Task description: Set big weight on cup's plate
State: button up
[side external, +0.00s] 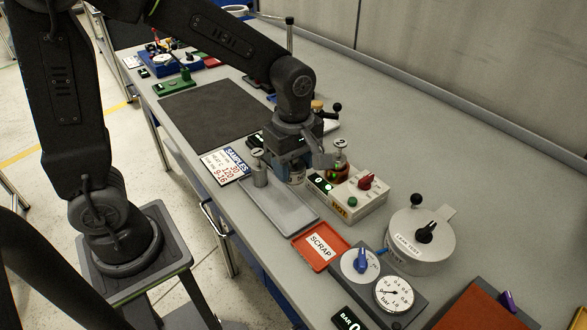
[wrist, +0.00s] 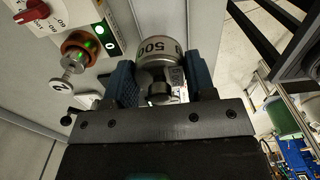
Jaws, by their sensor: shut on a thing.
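My gripper (wrist: 160,85) is shut on a silver weight (wrist: 158,48) marked 500, seen between its blue fingers in the wrist view. In the side view my gripper (side external: 291,172) is low over the bench, between the grey tray and the HOT box, and hides most of this weight. The copper-red cup (wrist: 82,47) sits at the HOT box, to the left of my fingers in the wrist view. A small round silver plate (wrist: 62,88) marked 2 stands on a stem from the cup; it also shows in the side view (side external: 340,144). The held weight is apart from this plate.
A smaller silver weight (side external: 260,172) stands on the grey tray (side external: 283,209). The HOT box (side external: 350,200) has a red knob. A red SCRAP tray (side external: 320,246), a round leak-test pot (side external: 420,245) and a gauge unit (side external: 392,293) stand nearer. A dark mat (side external: 212,115) lies clear behind.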

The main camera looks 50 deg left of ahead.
jog(key=shift+w+r, duration=0.2)
jog(key=shift+r, duration=0.05)
notch_tip(320, 180, up, 5)
send_over(340, 142)
jog(key=shift+s+d+f, duration=0.15)
jog(key=shift+w+f, duration=0.1)
jog(key=shift+w, duration=0.1)
jog(key=shift+f, duration=0.8)
jog(key=shift+f, duration=1.4)
dwell(1.5)
jog(key=o, duration=1.7)
jog(key=shift+f, duration=0.1)
